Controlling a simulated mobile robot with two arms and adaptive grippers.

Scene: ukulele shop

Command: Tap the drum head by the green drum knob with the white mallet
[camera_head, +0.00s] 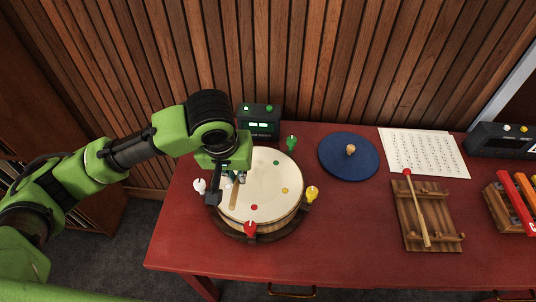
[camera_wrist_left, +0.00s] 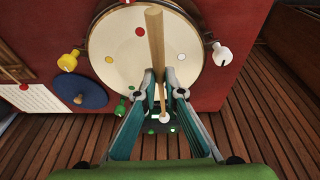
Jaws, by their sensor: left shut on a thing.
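My left gripper (camera_head: 232,178) is over the left part of the round drum head (camera_head: 262,190), shut on the white mallet's wooden handle (camera_head: 234,198). In the left wrist view the handle (camera_wrist_left: 155,35) passes between the fingers (camera_wrist_left: 160,78), and the white ball head (camera_wrist_left: 165,117) shows beyond them. In the head view the gripper hides the ball; I cannot tell whether it touches the drum. The green drum knob (camera_head: 291,143) stands at the drum's far right rim, apart from the gripper. A green dot (camera_head: 276,163) marks the head nearby. My right gripper is out of view.
White (camera_head: 199,186), red (camera_head: 250,230) and yellow (camera_head: 311,194) knobs ring the drum. A box with green lights (camera_head: 259,121) stands behind. Right are a blue disc (camera_head: 340,165), a paper sheet (camera_head: 410,145) and a rack (camera_head: 441,215) holding a red-headed mallet (camera_head: 420,215).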

